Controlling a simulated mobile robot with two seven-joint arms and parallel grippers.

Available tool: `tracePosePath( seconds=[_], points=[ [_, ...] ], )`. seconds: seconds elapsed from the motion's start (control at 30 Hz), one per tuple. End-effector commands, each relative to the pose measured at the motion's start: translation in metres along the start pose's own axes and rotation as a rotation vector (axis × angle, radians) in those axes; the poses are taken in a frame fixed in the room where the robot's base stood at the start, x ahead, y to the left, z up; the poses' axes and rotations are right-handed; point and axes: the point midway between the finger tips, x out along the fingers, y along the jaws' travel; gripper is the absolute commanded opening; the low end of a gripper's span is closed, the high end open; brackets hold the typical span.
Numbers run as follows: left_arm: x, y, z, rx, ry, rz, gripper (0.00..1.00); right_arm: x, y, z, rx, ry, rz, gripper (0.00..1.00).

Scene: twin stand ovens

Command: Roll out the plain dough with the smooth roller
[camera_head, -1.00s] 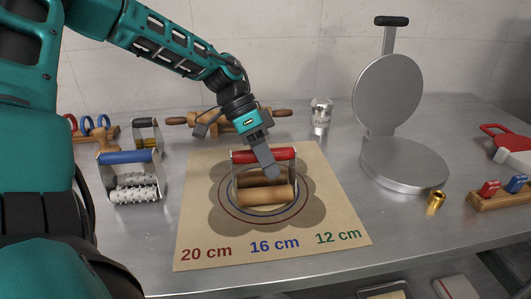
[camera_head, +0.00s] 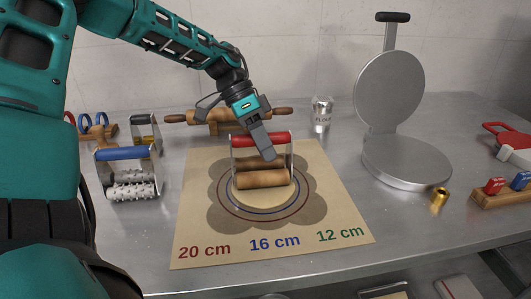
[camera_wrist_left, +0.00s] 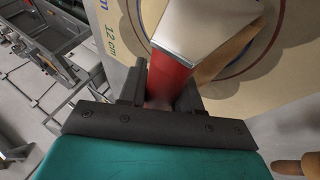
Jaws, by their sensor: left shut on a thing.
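The smooth roller (camera_head: 264,179) has two plain wooden cylinders in a metal frame with a red handle (camera_head: 248,140). My left gripper (camera_head: 266,146) is shut on the red handle, near its right part; the handle also shows between the fingers in the left wrist view (camera_wrist_left: 172,75). The plain dough (camera_head: 264,200) is a pale, flat round disc inside the printed rings of the mat (camera_head: 195,225). The roller stands upright over the back of the disc, which it partly hides; its front edge shows. My right gripper is out of view.
A blue-handled textured roller (camera_head: 130,175) stands left of the mat. A wooden rolling pin (camera_head: 228,118) and a glass shaker (camera_head: 321,112) are behind it. A metal press (camera_head: 405,160) stands open at right, with a brass piece (camera_head: 439,198) in front. Bare counter lies around the mat.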

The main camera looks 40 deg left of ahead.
Motion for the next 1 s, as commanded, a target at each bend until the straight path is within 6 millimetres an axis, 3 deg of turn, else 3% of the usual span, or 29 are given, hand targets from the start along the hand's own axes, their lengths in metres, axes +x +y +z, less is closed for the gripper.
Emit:
tracePosePath(
  seconds=[1.0],
  points=[
    [0.021,0.042,0.009,0.0,-0.001,0.001,0.0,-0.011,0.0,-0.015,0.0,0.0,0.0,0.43]
  ],
)
